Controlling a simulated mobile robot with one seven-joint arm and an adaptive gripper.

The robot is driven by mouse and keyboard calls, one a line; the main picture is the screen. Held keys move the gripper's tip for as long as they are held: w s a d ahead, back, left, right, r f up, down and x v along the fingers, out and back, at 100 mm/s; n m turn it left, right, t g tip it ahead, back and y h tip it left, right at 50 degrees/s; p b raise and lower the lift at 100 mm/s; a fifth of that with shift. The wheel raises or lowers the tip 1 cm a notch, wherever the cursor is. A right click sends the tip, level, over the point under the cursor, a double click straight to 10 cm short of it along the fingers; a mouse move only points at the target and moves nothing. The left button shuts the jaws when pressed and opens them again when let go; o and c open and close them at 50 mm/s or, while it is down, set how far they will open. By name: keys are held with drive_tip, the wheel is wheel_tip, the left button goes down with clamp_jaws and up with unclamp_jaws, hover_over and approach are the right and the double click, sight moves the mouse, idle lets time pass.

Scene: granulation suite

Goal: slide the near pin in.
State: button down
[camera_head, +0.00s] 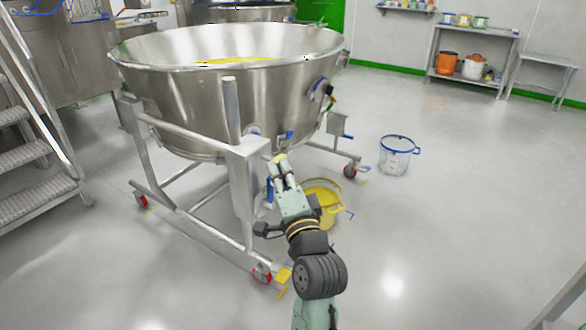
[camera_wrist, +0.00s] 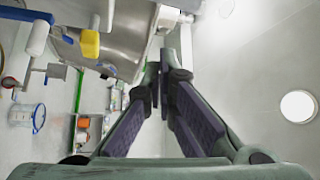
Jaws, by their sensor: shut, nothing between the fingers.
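My gripper (camera_head: 279,170) reaches up to the steel post (camera_head: 243,175) of the bowl's frame. Its fingertips meet with nothing between them, which also shows in the wrist view (camera_wrist: 163,66). A small yellow knob (camera_head: 280,158) shows right at the fingertips in the head view; it may be the near pin, but I cannot tell, nor whether it is touched. The wrist view shows a yellow handle (camera_wrist: 90,43) left of the fingers and apart from them. The large steel bowl (camera_head: 190,105) holds yellow material. How far any pin is in cannot be seen.
A yellow bucket (camera_head: 322,195) stands on the floor beside my arm. A clear blue-rimmed bucket (camera_head: 396,160) stands farther right. The frame's lower rail (camera_head: 205,228) and red-wheeled casters (camera_head: 262,273) lie left of my arm.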

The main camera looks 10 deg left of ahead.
sight(272, 160)
drive_tip(key=w+d+f+m+g+h, duration=0.1)
drive_tip(key=w+d+f+m+h, duration=0.2)
drive_tip(key=d+f, duration=0.5)
drive_tip(key=w+a+m+p, duration=0.1)
drive_tip(key=w+a+p, duration=0.1)
drive_tip(key=w+a, duration=0.6)
drive_tip(key=shift+w+p, duration=0.4)
drive_tip(key=shift+w, duration=0.1)
drive_tip(key=shift+a+f, duration=0.1)
drive_tip(key=shift+w+a, duration=0.25)
drive_tip(key=shift+a, duration=0.5)
drive_tip(key=shift+w+a, duration=0.25)
drive_tip(key=shift+a, duration=0.45)
drive_tip(key=shift+p, duration=0.3)
